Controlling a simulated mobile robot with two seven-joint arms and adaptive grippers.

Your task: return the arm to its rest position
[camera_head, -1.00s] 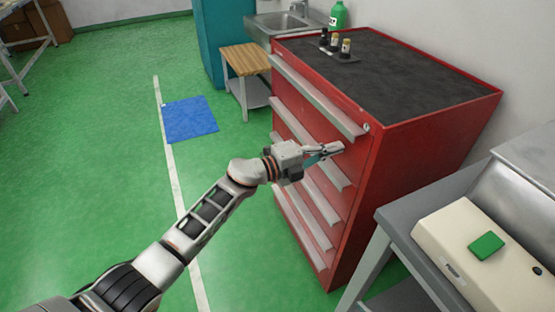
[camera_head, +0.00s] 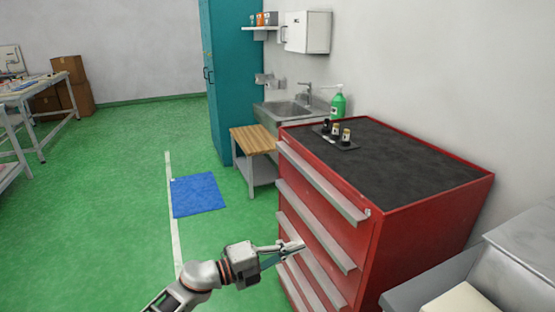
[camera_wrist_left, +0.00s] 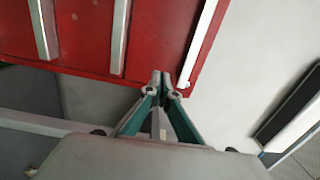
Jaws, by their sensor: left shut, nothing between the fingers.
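My left gripper (camera_head: 290,249) is in front of the red drawer cabinet (camera_head: 420,235), low beside its drawer handles in the head view. Its fingers are shut with nothing between them. In the left wrist view the shut fingertips (camera_wrist_left: 161,82) show against the lower edge of the red cabinet front (camera_wrist_left: 95,35); I cannot tell whether they touch it. My left arm (camera_head: 185,292) comes in from the bottom of the head view. My right gripper is not in view.
A grey bench (camera_head: 430,280) is at the lower right. A small wooden-topped table (camera_head: 254,139), a sink (camera_head: 285,109) and a teal locker (camera_head: 235,75) stand behind. Green floor around the blue mat (camera_head: 197,194) is open.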

